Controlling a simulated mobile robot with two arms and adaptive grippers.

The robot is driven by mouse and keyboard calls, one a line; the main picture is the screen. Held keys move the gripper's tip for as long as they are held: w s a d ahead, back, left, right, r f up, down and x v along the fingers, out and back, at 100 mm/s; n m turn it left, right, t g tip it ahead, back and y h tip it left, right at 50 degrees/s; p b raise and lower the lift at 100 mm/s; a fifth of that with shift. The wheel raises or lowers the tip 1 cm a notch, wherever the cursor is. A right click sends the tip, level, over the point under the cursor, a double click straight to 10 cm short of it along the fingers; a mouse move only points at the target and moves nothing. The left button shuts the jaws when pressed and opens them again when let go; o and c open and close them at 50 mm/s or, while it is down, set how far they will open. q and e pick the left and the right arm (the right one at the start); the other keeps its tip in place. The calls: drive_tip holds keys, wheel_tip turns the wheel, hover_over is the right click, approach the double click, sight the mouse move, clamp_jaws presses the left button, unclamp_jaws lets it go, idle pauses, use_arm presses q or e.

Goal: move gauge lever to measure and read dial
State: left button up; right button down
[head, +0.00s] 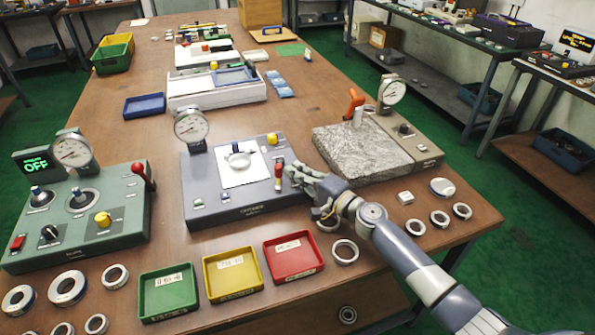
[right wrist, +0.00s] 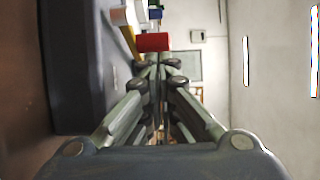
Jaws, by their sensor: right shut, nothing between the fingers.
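A grey-blue gauge box (head: 245,198) stands mid-table with a round white dial (head: 190,126) on a post at its back left; the dial is too small to read. A bearing ring (head: 238,160) sits on its white plate. A red-handled lever (head: 279,168) stands at the box's right side. My right gripper (head: 296,176) is shut and empty, its fingertips just right of the lever. In the right wrist view the shut fingers (right wrist: 160,66) point at a red knob (right wrist: 153,42); I cannot tell whether they touch it. My left gripper is out of view.
A green gauge box (head: 120,225) with a red lever stands at left. A granite block (head: 350,155) with an orange handle stands at right. Green (head: 167,292), yellow (head: 232,274) and red (head: 293,257) trays line the front edge. Several loose rings lie around.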

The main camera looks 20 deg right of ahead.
drive_tip(key=shift+a+m+h+p, duration=0.3)
drive_tip(key=shift+h+p, duration=0.1)
drive_tip(key=shift+p, duration=0.1)
